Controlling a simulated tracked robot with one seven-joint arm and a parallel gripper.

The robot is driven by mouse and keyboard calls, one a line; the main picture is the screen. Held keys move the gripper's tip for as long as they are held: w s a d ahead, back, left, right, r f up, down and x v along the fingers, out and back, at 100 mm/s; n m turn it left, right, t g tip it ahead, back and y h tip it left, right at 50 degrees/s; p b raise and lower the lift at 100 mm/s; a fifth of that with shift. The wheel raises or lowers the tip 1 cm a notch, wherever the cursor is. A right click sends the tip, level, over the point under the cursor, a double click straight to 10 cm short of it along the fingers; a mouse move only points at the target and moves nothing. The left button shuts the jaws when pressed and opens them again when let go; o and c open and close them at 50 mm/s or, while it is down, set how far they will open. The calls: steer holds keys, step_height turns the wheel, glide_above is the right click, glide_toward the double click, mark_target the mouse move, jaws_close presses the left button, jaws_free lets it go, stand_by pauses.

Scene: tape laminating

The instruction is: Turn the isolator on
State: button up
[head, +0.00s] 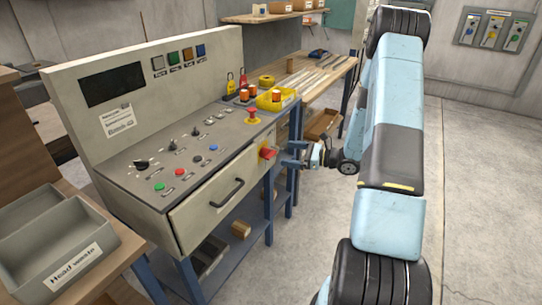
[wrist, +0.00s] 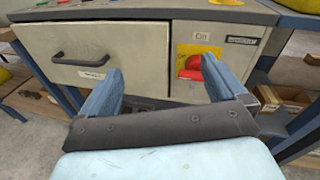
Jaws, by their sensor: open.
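The isolator is a red rotary knob (head: 268,153) on a yellow plate, on the front face of the grey control console (head: 130,165), right of the drawer. In the wrist view the red knob (wrist: 194,67) shows at the right fingertip, which partly covers it. My gripper (head: 294,155) is open and empty, just right of and in front of the knob. In the wrist view my gripper (wrist: 162,72) has its two blue fingers wide apart, with the knob off to the right. Contact cannot be told.
The drawer (head: 222,192) with a black handle (head: 227,193) is shut beside the isolator. A red mushroom button (head: 252,115) and a yellow bin (head: 276,98) are on the console top. A grey waste tray (head: 50,235) stands at left. The floor at right is clear.

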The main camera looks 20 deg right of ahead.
mark_target(273, 155)
steer(key=w+d+f+m+t+h, duration=0.1)
steer(key=d+f+m+t+h, duration=0.1)
steer(key=d+f+m+t, duration=0.4)
steer(key=w+a, duration=0.3)
steer(key=w+a+n+g, duration=0.1)
steer(key=w+a, duration=0.3)
steer(key=w+a+f+g, duration=0.1)
steer(key=w+a, duration=0.2)
steer(key=shift+w+a+n, duration=0.2)
steer(key=shift+a+n, duration=0.1)
steer(key=shift+a, duration=0.1)
steer(key=shift+c, duration=0.4)
steer(key=c, duration=1.4)
steer(key=shift+d, duration=0.1)
